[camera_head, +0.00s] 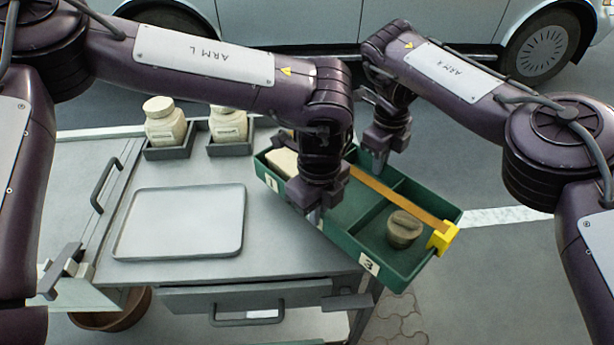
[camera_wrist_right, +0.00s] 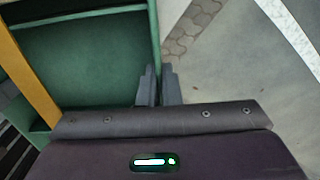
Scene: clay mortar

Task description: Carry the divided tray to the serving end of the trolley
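The green divided tray (camera_head: 340,252) lies slantwise across the trolley's right end in the head view, its right part out past the edge. It has labels 1 and 3, a pale block (camera_head: 284,161) in the left compartment and a round brown lidded piece (camera_head: 404,229) in the right one. My left gripper (camera_head: 314,213) is at the near wall and appears shut on it; its fingertips are partly hidden. My right gripper (camera_head: 378,166) is at the far wall. In the right wrist view its fingers (camera_wrist_right: 158,86) are close together with the tray's wall (camera_wrist_right: 155,45) between them.
The grey trolley top (camera_head: 285,235) carries a shallow light-grey tray (camera_head: 180,222), empty, and two cream jars (camera_head: 165,122) (camera_head: 228,125) in dark holders. A drawer handle (camera_head: 246,314) sticks out in front. A wooden strip with a yellow end piece (camera_head: 443,238) spans the divided tray. A car stands behind.

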